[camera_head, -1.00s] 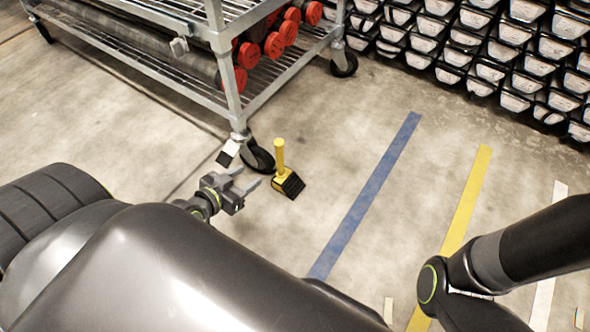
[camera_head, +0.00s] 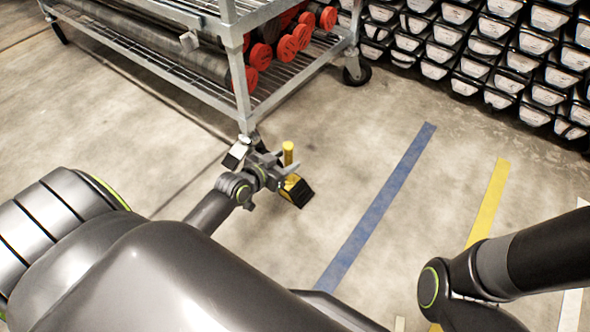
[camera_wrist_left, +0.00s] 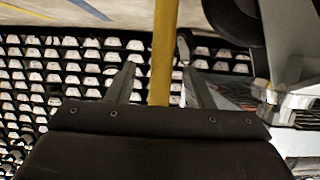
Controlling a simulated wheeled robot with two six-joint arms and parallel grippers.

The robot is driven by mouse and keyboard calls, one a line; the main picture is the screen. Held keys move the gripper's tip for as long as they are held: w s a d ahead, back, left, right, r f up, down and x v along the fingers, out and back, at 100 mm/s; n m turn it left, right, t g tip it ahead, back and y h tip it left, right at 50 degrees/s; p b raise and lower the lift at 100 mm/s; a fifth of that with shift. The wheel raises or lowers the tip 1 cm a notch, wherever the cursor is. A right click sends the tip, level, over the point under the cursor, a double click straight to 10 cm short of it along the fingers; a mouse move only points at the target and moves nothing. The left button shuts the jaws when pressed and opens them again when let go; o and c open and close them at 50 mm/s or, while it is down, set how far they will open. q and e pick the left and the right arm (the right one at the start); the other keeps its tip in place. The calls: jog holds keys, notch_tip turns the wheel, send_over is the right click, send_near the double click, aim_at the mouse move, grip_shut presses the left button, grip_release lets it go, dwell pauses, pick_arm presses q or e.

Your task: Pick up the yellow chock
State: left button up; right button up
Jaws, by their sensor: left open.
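The yellow chock (camera_head: 288,149) stands on the concrete floor by the near corner of the cart, its post upright above a dark wedge-shaped base. My left gripper (camera_head: 285,167) is at the post, with its fingers open and reaching past it. In the left wrist view the yellow post (camera_wrist_left: 164,50) stands between the two spread fingers (camera_wrist_left: 158,72), with a gap visible on the left side. Part of the chock's base is hidden behind the gripper. My right gripper is out of view; only the right arm shows.
A metal cart (camera_head: 243,92) with red-capped tubes (camera_head: 288,47) stands just behind the chock. Stacked black trays (camera_head: 480,50) fill the back. Floor right of the chock is clear, with blue tape (camera_head: 378,207) and yellow tape.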

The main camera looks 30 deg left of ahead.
aim_at(293, 155)
pick_arm(q)
jog(key=b+x, duration=0.2)
jog(key=x, duration=0.1)
jog(key=shift+w, duration=0.2)
jog(key=shift+w+f, duration=0.1)
jog(key=shift+w, duration=0.2)
jog(key=shift+c, duration=0.5)
grip_shut()
dwell(0.5)
